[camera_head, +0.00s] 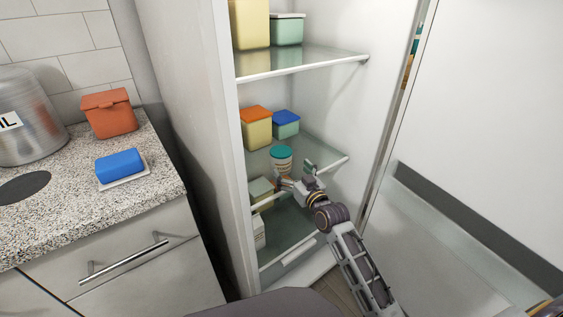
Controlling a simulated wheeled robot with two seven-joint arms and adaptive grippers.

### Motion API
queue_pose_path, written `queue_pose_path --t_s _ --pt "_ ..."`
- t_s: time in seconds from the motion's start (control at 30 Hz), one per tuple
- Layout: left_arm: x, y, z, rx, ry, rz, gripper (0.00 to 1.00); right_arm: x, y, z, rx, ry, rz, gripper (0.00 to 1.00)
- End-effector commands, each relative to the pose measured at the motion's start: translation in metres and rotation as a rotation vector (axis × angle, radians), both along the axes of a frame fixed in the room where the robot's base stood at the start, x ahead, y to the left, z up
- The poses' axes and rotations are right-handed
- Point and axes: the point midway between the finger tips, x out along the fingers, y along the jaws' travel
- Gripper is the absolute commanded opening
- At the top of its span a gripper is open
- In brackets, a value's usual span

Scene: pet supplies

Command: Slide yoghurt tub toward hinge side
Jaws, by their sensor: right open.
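The yoghurt tub (281,160), a round white tub with a teal lid and printed label, stands upright on the middle glass shelf (325,160) of the open fridge. My right gripper (295,175) is open just in front of the tub, with one finger low at its left front and the other at its right. The tub's lower part is partly hidden by the gripper, and I cannot tell whether they touch. The open fridge door (480,130) is on the right, so the hinge side is the right. My left gripper is not in view.
Behind the tub stand a yellow box with an orange lid (256,130) and a teal box with a blue lid (286,124). Shelf space right of the tub looks free. Boxes stand below, and the upper shelf (300,62) is overhead. The fridge's left wall (190,100) is close.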

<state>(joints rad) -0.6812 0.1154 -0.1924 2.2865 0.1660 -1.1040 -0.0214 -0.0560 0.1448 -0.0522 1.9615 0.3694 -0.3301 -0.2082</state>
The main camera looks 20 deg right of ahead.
Motion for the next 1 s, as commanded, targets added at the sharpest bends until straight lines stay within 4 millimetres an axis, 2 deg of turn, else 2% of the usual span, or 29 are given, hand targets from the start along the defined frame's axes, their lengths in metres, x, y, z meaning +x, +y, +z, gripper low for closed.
queue_pose_path --t_s 0.7,1.0 --pt "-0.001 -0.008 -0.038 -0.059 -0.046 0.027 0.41 0.056 0.01 -0.001 0.0 0.0 0.0 0.95" --pt "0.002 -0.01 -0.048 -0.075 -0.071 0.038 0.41 0.073 0.013 0.0 0.0 0.0 0.0 0.95"
